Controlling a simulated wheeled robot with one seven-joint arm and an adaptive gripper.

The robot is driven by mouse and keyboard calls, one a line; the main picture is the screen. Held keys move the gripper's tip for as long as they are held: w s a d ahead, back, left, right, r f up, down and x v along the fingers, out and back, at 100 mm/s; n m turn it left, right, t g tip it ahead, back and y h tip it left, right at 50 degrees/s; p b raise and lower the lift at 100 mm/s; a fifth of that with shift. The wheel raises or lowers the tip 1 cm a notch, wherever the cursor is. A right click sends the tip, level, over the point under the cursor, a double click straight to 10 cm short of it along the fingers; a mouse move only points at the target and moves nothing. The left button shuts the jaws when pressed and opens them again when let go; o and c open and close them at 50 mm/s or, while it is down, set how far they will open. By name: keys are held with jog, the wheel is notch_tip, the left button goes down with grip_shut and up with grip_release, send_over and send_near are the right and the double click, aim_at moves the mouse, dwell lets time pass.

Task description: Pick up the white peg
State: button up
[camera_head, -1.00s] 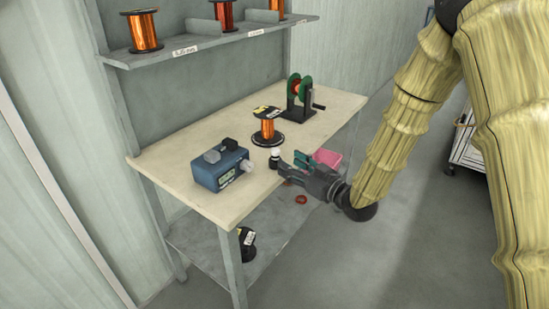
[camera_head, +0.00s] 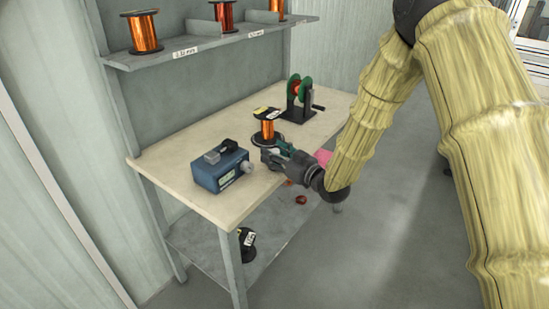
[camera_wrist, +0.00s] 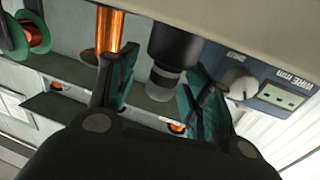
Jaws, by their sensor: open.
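The white peg (camera_wrist: 163,80) shows in the wrist view as a pale, rounded tip on a black cylindrical holder (camera_wrist: 174,48). That view is upside down. My gripper (camera_wrist: 157,92) is open, with a green-padded finger on either side of the peg, and neither finger clearly touches it. In the head view my gripper (camera_head: 268,152) is low over the table's front edge, and it hides the peg and its holder.
A copper wire spool (camera_head: 267,129) stands just behind my gripper. A blue meter box (camera_head: 221,168) is to the left. A winder with green discs (camera_head: 298,93) is at the back of the table (camera_head: 200,203). A pink item (camera_head: 323,156) is behind my wrist.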

aim_at(275, 150)
jog(key=c, duration=1)
jog(key=shift+r, duration=0.15)
jog(key=shift+r, duration=0.25)
notch_tip(275, 150, up, 3)
jog(key=shift+r, duration=0.1)
jog(key=s+r, duration=0.1)
jog(key=s, duration=1.5)
jog(key=shift+a+b, duration=0.25)
jog(key=shift+b, duration=0.05)
jog(key=shift+c, duration=0.2)
